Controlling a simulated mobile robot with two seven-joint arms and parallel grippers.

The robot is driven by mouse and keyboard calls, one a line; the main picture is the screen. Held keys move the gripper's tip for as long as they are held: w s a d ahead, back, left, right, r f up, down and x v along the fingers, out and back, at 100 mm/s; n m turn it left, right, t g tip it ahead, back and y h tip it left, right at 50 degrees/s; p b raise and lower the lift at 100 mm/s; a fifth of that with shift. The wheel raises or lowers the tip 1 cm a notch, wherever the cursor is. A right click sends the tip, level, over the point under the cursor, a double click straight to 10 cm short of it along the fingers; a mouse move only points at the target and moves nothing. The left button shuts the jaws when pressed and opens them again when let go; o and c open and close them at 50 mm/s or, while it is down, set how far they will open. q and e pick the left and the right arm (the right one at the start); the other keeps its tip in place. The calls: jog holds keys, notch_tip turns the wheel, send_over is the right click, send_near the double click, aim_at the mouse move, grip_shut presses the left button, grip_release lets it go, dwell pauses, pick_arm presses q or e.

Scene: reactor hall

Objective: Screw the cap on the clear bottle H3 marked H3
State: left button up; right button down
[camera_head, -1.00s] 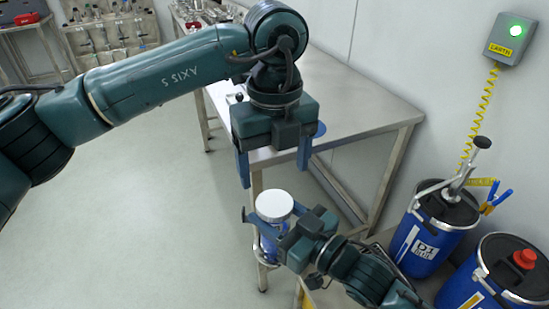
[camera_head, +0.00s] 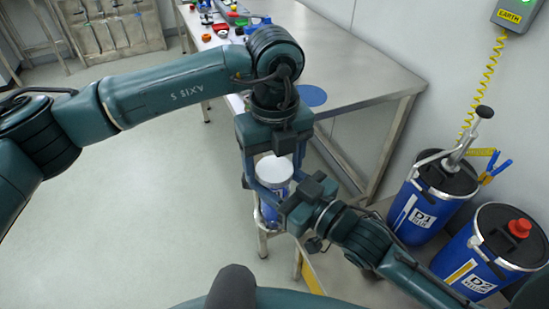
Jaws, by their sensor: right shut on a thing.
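A bottle with a blue body (camera_head: 272,213) and a wide white top (camera_head: 273,169) stands upright in front of the steel table. I cannot read a mark on it, and its lower part is partly hidden. My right gripper (camera_head: 272,190) is shut on the bottle from the right, with its fingers around the upper body. My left gripper (camera_head: 273,162) points down just above the bottle. Its fingers are spread either side of the white top and look open; whether they touch it is not clear. I cannot tell whether the white top is a separate cap.
The steel table (camera_head: 365,75) stands behind, with a blue disc (camera_head: 312,96) near its front edge and small coloured parts at its far left. Blue drums (camera_head: 412,215) (camera_head: 470,265) stand at the right. The floor at left is clear.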

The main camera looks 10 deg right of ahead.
pick_arm(q)
jog(key=c, duration=0.8)
jog(key=m, duration=0.3)
jog(key=shift+m, duration=0.3)
jog(key=m, duration=1)
jog(key=shift+m, duration=0.3)
jog(key=m, duration=0.6)
jog(key=shift+m, duration=0.3)
jog(key=m, duration=0.8)
jog(key=o, duration=1.1)
jog(key=shift+o, duration=0.2)
